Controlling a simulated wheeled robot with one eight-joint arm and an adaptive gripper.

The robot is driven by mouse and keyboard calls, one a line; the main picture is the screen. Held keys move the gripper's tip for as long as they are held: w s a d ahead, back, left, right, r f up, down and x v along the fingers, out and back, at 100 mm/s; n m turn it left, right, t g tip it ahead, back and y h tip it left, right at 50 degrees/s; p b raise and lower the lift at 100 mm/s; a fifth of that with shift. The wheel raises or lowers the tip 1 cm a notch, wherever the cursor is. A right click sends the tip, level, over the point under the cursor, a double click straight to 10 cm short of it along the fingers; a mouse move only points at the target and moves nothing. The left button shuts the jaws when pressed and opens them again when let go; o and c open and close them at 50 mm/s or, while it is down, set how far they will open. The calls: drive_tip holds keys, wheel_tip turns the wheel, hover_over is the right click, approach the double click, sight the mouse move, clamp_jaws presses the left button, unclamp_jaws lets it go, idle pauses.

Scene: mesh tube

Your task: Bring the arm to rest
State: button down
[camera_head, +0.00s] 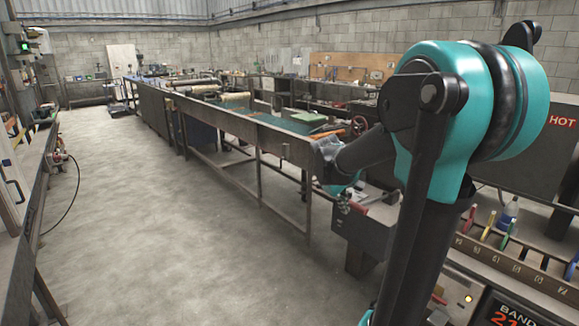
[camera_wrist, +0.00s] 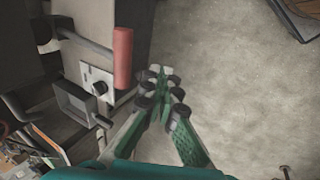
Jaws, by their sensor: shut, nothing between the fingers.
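My gripper (camera_wrist: 162,76) shows in the wrist view with its green fingers shut and nothing between them. The fingertips are over the concrete floor, just right of a grey machine with a red handle (camera_wrist: 122,58). They look apart from the machine, though the exact gap is hard to tell. In the head view my teal and black arm is raised at the right, bent at the elbow, with its forearm reaching left and down. My gripper (camera_head: 343,205) is small there, in front of the long bench, and its fingers are hard to make out.
A long metal bench (camera_head: 284,136) runs away behind my arm. A grey cabinet (camera_head: 362,236) stands close to my gripper. A rack of coloured handles (camera_head: 508,240) is at the lower right. Another bench (camera_head: 35,175) lines the left edge. The concrete floor (camera_head: 150,200) between is open.

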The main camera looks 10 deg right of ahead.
drive_tip(key=s+a+f+m+y, duration=0.2)
drive_tip(key=s+f, duration=0.4)
drive_tip(key=s, duration=0.4)
drive_tip(key=s+a+f+m+t+y, duration=0.1)
drive_tip(key=s+a+f+m, duration=0.3)
drive_tip(key=s, duration=0.6)
wheel_tip(320, 180, down, 3)
drive_tip(key=shift+s+a+r+y, duration=0.15)
drive_tip(key=shift+s+a+y, duration=0.1)
drive_tip(key=shift+a+y, duration=0.4)
